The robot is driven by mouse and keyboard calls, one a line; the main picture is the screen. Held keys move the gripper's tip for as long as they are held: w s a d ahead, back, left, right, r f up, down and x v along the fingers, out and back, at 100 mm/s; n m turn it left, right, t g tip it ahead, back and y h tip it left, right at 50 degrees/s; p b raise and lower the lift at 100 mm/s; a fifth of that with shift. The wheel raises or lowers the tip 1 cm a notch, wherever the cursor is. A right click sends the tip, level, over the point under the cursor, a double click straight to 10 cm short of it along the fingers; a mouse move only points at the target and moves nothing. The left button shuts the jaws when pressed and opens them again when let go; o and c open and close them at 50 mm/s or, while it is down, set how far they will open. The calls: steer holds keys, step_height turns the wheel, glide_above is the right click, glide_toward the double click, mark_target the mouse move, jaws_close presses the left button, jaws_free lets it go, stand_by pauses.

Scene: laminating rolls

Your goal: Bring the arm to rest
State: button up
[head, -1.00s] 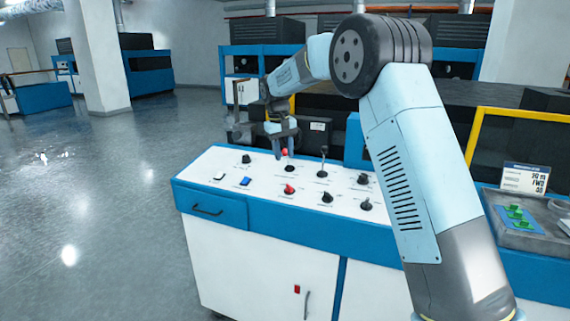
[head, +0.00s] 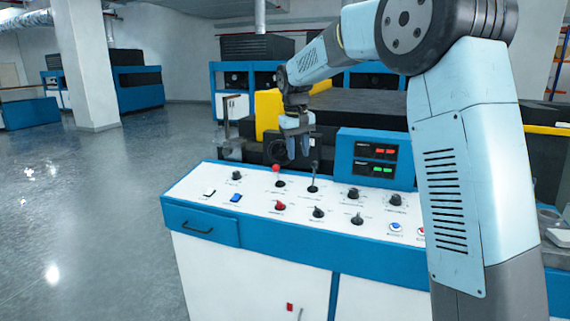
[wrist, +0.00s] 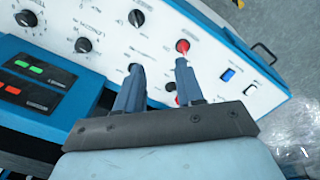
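My gripper (head: 298,146) hangs with its fingers pointing down above the back part of the white control panel (head: 250,196). In the wrist view my gripper (wrist: 158,76) shows two dark blue fingers set apart, with nothing between them. The red-topped lever (head: 277,170) stands just left of and below the fingers in the head view. In the wrist view a red knob (wrist: 183,46) shows just beyond the right fingertip, and red also shows beside that finger.
Several black knobs, a red knob (head: 279,206) and a blue switch (head: 235,198) cover the panel. A blue display box (head: 375,158) with red and green readouts stands at its back right. Open grey floor (head: 90,220) lies to the left.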

steer(key=s+d+r+m+t, duration=0.1)
steer(key=s+d+r, duration=0.4)
steer(key=s+d, duration=0.5)
steer(key=s+d+f+m+t, duration=0.1)
steer(key=s+d, duration=0.2)
steer(key=s, duration=0.6)
steer(key=s+d+f+m+t, duration=0.1)
steer(key=s+d+f, duration=0.1)
steer(key=s, duration=0.8)
steer(key=s+d+f+m+t, duration=0.1)
steer(key=s+d+f, duration=0.1)
steer(key=s+d, duration=0.3)
steer(key=s, duration=0.4)
steer(key=shift+s+y, duration=0.35)
steer(key=shift+y, duration=0.05)
steer(key=shift+f, duration=0.1)
